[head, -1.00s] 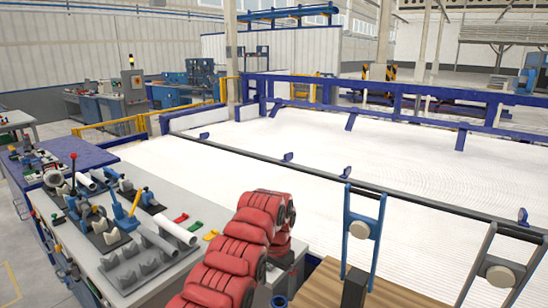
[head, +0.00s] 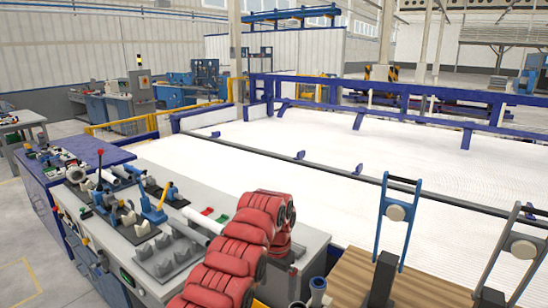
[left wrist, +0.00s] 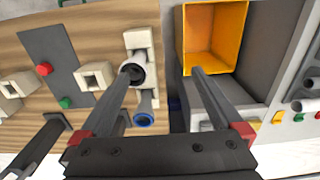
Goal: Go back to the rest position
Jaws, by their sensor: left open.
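My left arm (head: 240,245) rises in red padding from the bottom of the head view and bends down beside the workbench. My right gripper is not in view.
A grey workbench (head: 300,258) carries clamps, grey V-blocks (head: 165,260) and pipes. An orange bin (left wrist: 212,35) is beyond the right finger. Grey floor (head: 45,250) is free at left.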

